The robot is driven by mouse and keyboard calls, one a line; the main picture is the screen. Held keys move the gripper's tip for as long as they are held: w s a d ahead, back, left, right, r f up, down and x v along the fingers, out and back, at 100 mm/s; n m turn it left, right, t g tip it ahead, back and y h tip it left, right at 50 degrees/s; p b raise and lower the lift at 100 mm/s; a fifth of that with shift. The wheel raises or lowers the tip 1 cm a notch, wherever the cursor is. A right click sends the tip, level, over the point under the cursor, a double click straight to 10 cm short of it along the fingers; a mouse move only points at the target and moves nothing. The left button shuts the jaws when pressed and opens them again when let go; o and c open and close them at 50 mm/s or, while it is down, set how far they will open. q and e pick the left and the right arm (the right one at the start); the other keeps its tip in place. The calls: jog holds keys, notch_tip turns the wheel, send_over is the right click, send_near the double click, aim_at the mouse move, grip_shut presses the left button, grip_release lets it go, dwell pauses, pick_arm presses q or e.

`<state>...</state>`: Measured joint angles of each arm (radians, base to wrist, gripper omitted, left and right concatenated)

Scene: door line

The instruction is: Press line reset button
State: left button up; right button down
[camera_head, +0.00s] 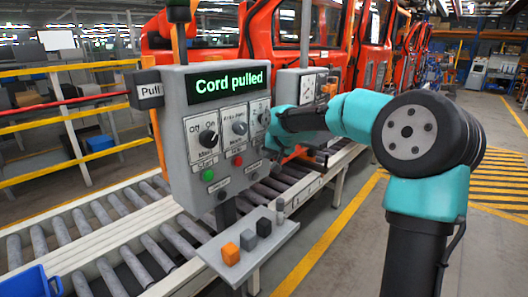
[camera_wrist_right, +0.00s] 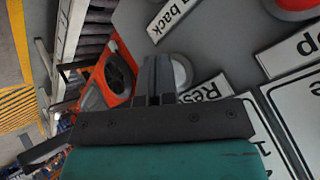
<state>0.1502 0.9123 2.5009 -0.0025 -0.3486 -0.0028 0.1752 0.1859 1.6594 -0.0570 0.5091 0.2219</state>
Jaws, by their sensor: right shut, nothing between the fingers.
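The grey control panel (camera_head: 177,150) stands beside the roller conveyor, with its green display (camera_head: 229,82) reading "Cord pulled". My right gripper (camera_head: 270,146) is at the panel's right side, shut and empty. In the right wrist view the closed dark fingers (camera_wrist_right: 155,78) point at the panel face. A pale round button (camera_wrist_right: 180,72) sits just right of the fingertips and is partly hidden by them. A label starting "Res" (camera_wrist_right: 208,88) is beside it. I cannot tell whether the fingers touch the button. My left gripper is not in view.
The panel also carries a green button (camera_head: 207,175), a red button (camera_head: 238,160) and dark knobs (camera_head: 208,138). A shelf (camera_head: 215,255) below holds orange, dark and grey blocks. A second grey box (camera_head: 290,84) stands behind.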

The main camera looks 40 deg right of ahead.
jog(key=shift+w, duration=0.15)
dwell(0.5)
jog(key=shift+s+d, duration=0.2)
jog(key=shift+s, duration=0.8)
jog(key=s, duration=0.2)
jog(key=s+d, duration=0.1)
jog(key=s, duration=0.1)
jog(key=shift+s+d, duration=0.1)
jog(key=shift+s, duration=0.3)
dwell(0.5)
